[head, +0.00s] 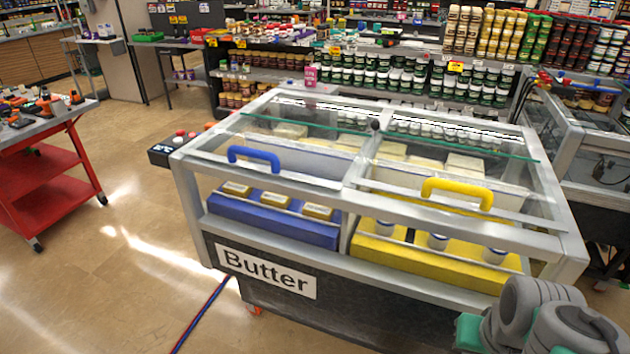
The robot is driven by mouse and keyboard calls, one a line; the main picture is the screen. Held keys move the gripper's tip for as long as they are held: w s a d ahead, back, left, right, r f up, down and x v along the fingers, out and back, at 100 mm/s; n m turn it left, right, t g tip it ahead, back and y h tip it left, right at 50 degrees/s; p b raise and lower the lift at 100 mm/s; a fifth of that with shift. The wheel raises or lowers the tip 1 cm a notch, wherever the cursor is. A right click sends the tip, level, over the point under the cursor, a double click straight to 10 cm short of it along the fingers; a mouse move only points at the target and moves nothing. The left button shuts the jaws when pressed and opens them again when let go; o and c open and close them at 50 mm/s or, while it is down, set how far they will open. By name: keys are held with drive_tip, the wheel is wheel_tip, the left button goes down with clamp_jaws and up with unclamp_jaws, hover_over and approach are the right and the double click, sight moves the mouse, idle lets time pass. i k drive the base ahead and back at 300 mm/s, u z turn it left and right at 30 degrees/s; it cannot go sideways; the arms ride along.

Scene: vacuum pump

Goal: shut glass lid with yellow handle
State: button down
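The glass lid with the yellow handle (457,192) covers the right half of a grey-framed display case. The handle stands near the front edge of the lid. I cannot tell from this view whether the lid is fully shut or slightly raised. A blue handle (254,157) sits on the left glass lid beside it. Grey and teal links of my arm show in the bottom right corner, in front of the case's right front corner. My gripper is not visible.
The case has a "Butter" sign (266,271) on its dark front. Yellow (428,263) and blue (270,219) trays lie inside. A red cart (50,180) stands at the left, with open floor (140,270) between. Another case (595,140) stands close on the right.

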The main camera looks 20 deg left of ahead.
sight(486, 196)
drive_tip(key=u, duration=0.75)
drive_tip(key=i, duration=0.45)
